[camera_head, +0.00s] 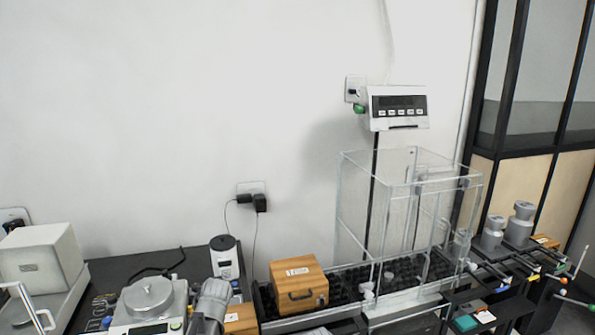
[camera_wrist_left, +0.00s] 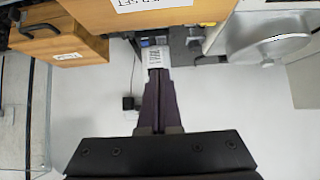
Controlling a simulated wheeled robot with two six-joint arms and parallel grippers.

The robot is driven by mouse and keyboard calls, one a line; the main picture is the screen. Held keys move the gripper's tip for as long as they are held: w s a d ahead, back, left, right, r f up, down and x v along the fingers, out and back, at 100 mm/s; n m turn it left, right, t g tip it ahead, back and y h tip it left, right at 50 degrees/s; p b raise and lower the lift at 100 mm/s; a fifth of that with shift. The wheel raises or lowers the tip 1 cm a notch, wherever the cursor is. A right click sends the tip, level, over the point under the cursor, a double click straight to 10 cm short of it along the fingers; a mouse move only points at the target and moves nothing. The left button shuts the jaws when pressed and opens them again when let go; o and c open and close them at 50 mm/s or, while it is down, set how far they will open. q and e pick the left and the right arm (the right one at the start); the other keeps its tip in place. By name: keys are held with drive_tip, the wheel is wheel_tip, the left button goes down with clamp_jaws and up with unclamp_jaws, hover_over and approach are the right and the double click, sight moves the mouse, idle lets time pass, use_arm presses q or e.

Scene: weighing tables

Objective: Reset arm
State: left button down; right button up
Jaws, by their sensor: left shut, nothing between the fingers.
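My left gripper (camera_wrist_left: 160,78) shows in the left wrist view as two dark fingers closed together with nothing between them. They point up in the picture towards a small white labelled device (camera_wrist_left: 157,56), with no clear contact visible. The left wrist view appears upside down. A grey, rounded part of my left arm (camera_head: 211,302) rises at the bottom edge of the head view. The gripper's fingers cannot be made out there. My right gripper is in neither view.
A wooden box with a handle (camera_head: 298,284) stands beside a clear glass enclosure (camera_head: 355,205). A balance with a round pan (camera_head: 148,297) and a white-and-black cylinder (camera_head: 226,258) are to the left. Metal weights (camera_head: 519,224) stand at right.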

use_arm(q)
drive_tip(key=shift+m+g+h, duration=0.3)
drive_tip(key=shift+m+g, duration=0.1)
drive_tip(key=shift+s+d+f, duration=1)
drive_tip(key=shift+d+f, duration=0.25)
drive_tip(key=s+d+f+m+g+b, duration=0.1)
drive_tip(key=s+d+f+m+g, duration=0.1)
drive_tip(key=s+d, duration=0.3)
drive_tip(key=s+d+f+m+g+b, duration=0.2)
drive_tip(key=s+d+f+g, duration=0.2)
drive_tip(key=s, duration=0.9)
drive_tip(key=s+d+f+m+g+h+b, duration=0.1)
drive_tip(key=s+d+f+m+g, duration=0.1)
drive_tip(key=s+d, duration=0.4)
drive_tip(key=s+f, duration=0.1)
drive_tip(key=s, duration=0.3)
drive_tip(key=shift+f+g, duration=0.4)
